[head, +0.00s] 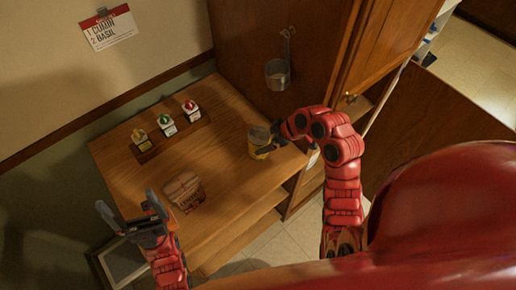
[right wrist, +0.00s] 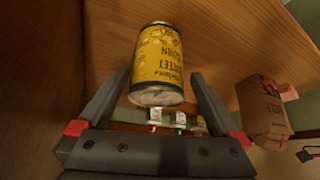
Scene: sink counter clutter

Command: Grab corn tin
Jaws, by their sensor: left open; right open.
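The corn tin (head: 258,143) is a yellow can with a metal top, upright on the wooden counter near its right end. My right gripper (head: 273,140) is beside the tin, on its right. In the right wrist view the tin (right wrist: 158,60) appears upside down, with its lower part between the tips of my open right gripper (right wrist: 160,76). Contact cannot be told. My left gripper (head: 128,202) is open and empty near the counter's front left, away from the tin.
A box-like packet (head: 184,191) stands on the counter (head: 225,165). Several small spice bottles stand in a rack (head: 172,137) at the back left.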

